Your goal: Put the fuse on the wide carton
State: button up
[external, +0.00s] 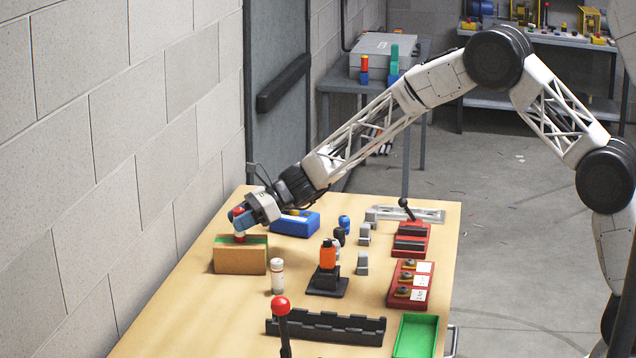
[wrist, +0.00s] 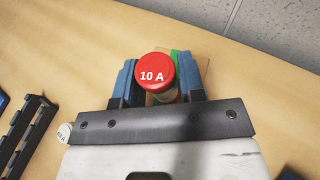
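The fuse has a red cap marked "10 A" (wrist: 154,71) in the wrist view. It is upright between the two blue fingers of my gripper (wrist: 160,88), and the cap hides part of the gap there. In the external view my gripper (external: 242,221) is over the wide carton (external: 240,261), a brown box with a green strip on top. The fuse's lower red end (external: 239,238) is at the carton's top face; I cannot tell whether it rests there or hovers slightly. Whether the fingers press on the fuse is unclear.
A white fuse (external: 277,276) stands right of the carton. A blue box (external: 296,224) is behind it, and an orange-and-black device (external: 327,268) stands farther right. A black rack (external: 325,328) and red-knobbed lever (external: 281,306) are in front. Table left of the rack is clear.

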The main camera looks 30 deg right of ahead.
jog(key=o, duration=0.3)
jog(key=shift+r, duration=0.15)
jog(key=v, duration=1.2)
jog(key=shift+s+d+r, duration=0.1)
dwell(0.8)
